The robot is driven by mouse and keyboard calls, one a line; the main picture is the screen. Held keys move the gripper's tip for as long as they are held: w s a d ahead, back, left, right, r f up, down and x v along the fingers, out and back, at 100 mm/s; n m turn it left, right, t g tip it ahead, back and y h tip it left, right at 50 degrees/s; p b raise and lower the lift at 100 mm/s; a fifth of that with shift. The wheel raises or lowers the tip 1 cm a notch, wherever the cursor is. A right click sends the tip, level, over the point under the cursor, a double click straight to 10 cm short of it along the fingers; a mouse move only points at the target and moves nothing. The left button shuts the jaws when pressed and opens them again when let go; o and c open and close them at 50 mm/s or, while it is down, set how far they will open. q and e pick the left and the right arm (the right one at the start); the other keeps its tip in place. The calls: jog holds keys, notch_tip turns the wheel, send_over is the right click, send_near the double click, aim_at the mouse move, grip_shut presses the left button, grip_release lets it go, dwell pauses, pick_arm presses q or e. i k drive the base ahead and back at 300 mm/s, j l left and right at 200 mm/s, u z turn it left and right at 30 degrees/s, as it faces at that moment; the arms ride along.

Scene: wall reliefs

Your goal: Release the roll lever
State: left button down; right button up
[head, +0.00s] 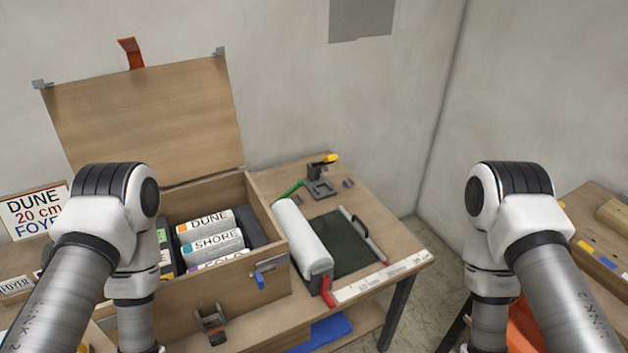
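A white roll (298,232) lies lengthwise on the bench, right of the open wooden case. A red lever (327,291) sits at the roll's near end, by a grey end piece, and points down toward the bench's front edge. A green lever (292,189) sticks out at the far end. I cannot tell from this view whether either lever is latched. My two arms come in from the left and right and bend downward; both grippers are below the picture's edge and hidden.
The wooden case (272,283) holds rolls labelled DUNE (207,223) and SHORE (213,243); its lid stands open. A yellow-handled tool (328,160) stands behind. Another bench is at right.

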aim_at(300, 183)
jog(key=i+l+u, duration=0.1)
jog(key=l, duration=0.3)
jog(key=i+l+u, duration=0.1)
jog(key=l, duration=0.3)
jog(key=i+l, duration=0.25)
jog(key=l, duration=0.15)
jog(key=i+l+u, duration=0.15)
jog(key=l, duration=0.25)
